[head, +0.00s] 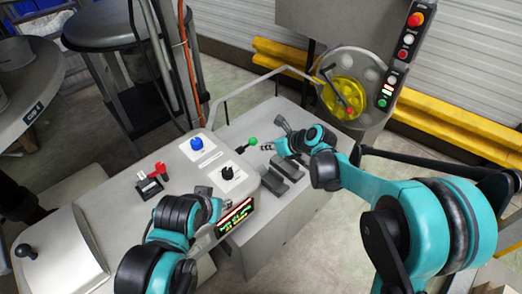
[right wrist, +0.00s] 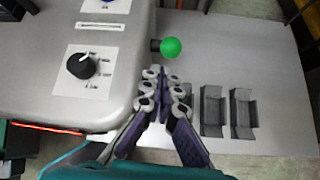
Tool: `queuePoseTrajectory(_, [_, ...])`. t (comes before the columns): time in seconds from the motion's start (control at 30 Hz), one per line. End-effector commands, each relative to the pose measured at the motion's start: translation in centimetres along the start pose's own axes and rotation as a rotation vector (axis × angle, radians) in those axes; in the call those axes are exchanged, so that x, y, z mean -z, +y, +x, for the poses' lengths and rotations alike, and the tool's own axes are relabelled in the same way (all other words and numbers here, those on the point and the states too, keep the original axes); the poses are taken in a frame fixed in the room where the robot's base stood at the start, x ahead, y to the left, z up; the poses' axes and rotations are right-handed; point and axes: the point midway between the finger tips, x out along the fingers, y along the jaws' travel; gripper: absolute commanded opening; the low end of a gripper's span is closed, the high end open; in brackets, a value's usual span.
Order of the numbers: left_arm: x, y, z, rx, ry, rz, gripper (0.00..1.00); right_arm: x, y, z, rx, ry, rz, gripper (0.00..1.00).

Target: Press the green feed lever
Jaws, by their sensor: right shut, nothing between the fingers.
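The green feed lever has a round green knob (head: 252,141) on a short dark stem at the side of the grey machine housing. In the right wrist view the green knob (right wrist: 170,47) is just beyond my fingertips, with a small gap in the picture. My right gripper (head: 266,147) is shut and empty, to the right of the knob; its closed fingers (right wrist: 162,74) point toward it. Whether they touch the knob cannot be told. My left gripper (head: 204,191) is low over the housing, partly hidden by its own arm, and its fingers are unclear.
The grey housing (right wrist: 30,60) carries a black rotary knob (right wrist: 80,65), a blue button (head: 197,143) and a red-and-black switch (head: 150,182). Dark brackets (right wrist: 242,112) stand on the lower surface near my right gripper. A yellow wheel (head: 343,95) and a button panel (head: 400,60) are behind.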

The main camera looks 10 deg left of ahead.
Motion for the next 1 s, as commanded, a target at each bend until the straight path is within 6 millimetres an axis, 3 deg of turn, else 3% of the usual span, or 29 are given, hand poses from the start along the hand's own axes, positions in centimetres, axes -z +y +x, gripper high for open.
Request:
queuePoseTrajectory(0.1, [0.6,0.0,-0.8,0.0,0.0,0.0,0.4,-1.7,0.3,-1.9,0.0,0.001,0.0,0.0])
queuePoseTrajectory(0.33, [0.9,0.0,-1.2,0.0,0.0,0.0,0.4,-3.0,0.4,-3.5,0.0,0.002,-0.001,0.0])
queuePoseTrajectory(0.87, [0.8,0.0,-1.2,0.0,0.0,0.0,0.4,-3.1,0.4,-3.6,0.0,0.002,-0.001,0.0])
queuePoseTrajectory(1.0, [0.8,0.0,-1.1,0.0,0.0,0.0,0.4,-2.7,0.4,-4.7,0.018,0.012,-0.071,0.0])
